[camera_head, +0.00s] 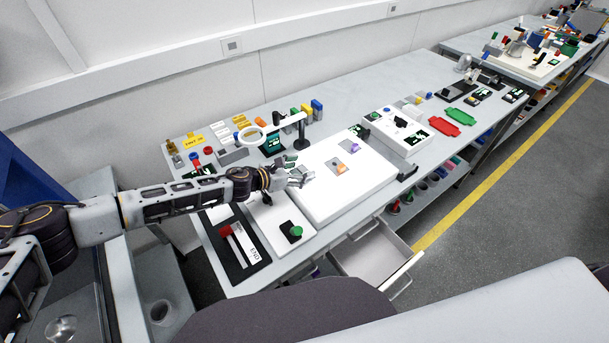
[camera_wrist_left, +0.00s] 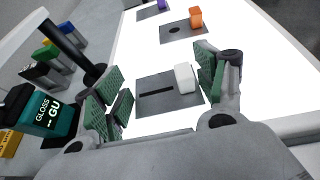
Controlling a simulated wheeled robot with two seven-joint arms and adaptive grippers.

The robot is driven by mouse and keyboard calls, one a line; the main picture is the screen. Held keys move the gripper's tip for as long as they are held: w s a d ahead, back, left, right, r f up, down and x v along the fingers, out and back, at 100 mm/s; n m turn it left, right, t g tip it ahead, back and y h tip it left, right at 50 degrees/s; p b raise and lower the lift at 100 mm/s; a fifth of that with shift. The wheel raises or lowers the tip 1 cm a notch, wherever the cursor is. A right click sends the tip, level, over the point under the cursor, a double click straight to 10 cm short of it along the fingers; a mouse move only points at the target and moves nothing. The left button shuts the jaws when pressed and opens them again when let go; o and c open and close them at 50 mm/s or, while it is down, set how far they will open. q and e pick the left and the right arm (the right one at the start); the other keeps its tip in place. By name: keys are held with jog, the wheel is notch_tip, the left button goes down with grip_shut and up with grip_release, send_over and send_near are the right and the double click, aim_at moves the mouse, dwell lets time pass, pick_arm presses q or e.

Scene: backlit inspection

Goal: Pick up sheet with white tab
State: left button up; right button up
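The sheet with the white tab is a small dark grey plate (camera_wrist_left: 152,104) with a dark slot, lying flat on a bright white panel in the left wrist view. Its white tab (camera_wrist_left: 185,78) stands up on its right side. My left gripper (camera_wrist_left: 163,82) is open, with green pads on either side of the sheet; the right finger is close to the tab. I cannot tell whether it touches. In the head view my left gripper (camera_head: 302,176) is over the near left part of the white panel (camera_head: 345,195) and largely hides this sheet. My right gripper is not in view.
Sheets with an orange tab (camera_wrist_left: 195,17) and a purple tab (camera_wrist_left: 162,4) lie farther along the panel. A black post (camera_wrist_left: 75,45) and a teal GLOSS box (camera_wrist_left: 48,115) stand left of the gripper. An open drawer (camera_head: 375,257) juts out in front of the bench.

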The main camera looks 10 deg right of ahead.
pick_arm(q)
jog(key=shift+r, duration=0.15)
jog(key=shift+c, duration=0.3)
notch_tip(320, 180, up, 10)
jog(key=shift+p, duration=0.3)
dwell(0.6)
dwell(0.9)
